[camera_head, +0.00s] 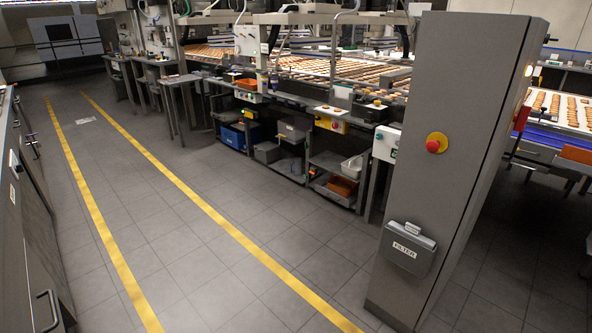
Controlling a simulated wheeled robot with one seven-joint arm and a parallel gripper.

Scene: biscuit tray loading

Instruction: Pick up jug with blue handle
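I cannot make out a jug with a blue handle in the head camera view. Small items stand on the far benches and shelves, but they are too small to tell. My gripper and arm are not in view.
A tall grey cabinet (455,160) with a red emergency button (436,143) stands close on the right. Biscuit conveyors (340,75) run behind benches with shelves, a blue crate (232,137) and a white bin (352,167). Grey floor between yellow lines (215,215) is clear. Grey units (30,230) line the left.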

